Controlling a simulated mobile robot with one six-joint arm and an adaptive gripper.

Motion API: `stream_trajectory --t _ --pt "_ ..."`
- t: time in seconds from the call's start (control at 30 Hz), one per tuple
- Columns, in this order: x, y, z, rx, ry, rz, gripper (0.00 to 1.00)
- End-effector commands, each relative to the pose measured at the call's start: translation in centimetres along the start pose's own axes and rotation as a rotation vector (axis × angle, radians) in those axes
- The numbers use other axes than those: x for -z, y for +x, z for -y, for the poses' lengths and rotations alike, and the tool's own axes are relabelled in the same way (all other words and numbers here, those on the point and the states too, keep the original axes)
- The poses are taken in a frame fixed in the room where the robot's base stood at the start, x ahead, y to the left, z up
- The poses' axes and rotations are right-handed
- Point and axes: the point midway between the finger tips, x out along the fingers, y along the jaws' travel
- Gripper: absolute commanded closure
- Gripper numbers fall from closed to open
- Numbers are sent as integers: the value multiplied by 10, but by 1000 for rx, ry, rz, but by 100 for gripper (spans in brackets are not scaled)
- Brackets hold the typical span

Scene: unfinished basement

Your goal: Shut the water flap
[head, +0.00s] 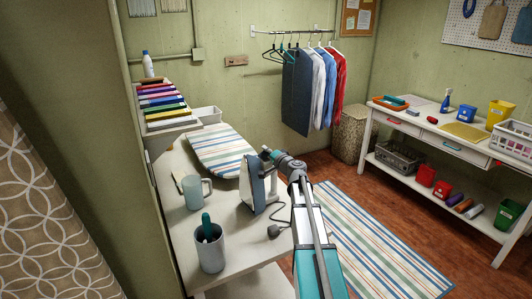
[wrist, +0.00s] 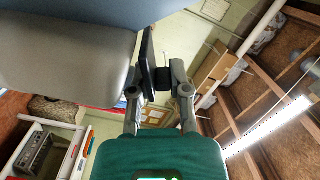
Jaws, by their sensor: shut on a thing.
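An iron (head: 257,188) with a grey and blue body stands upright on the white table, its cord trailing at the right. My gripper (head: 272,155) is at the top of the iron, coming from the right. In the wrist view the iron's grey and blue body (wrist: 60,72) fills the upper left, close to the fingers. A thin dark plate (wrist: 147,55), which looks like the water flap, stands out beside the body at my gripper (wrist: 155,78). The fingers are shut on it. The exact contact and the flap's angle are partly hidden by the fingers.
The white table (head: 230,255) also holds a frosted mug (head: 193,192), a grey cup (head: 209,250) with a teal-handled thing in it, and a striped ironing board (head: 215,150). Clothes (head: 312,90) hang behind. A striped rug (head: 375,240) lies on open floor at the right.

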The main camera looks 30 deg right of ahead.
Motion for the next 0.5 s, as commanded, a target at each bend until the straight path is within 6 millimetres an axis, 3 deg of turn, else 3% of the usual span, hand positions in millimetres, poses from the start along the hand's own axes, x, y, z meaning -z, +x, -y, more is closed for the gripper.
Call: stream_trajectory --t 0.5 --pt "0 0 -1 1 35 0 100"
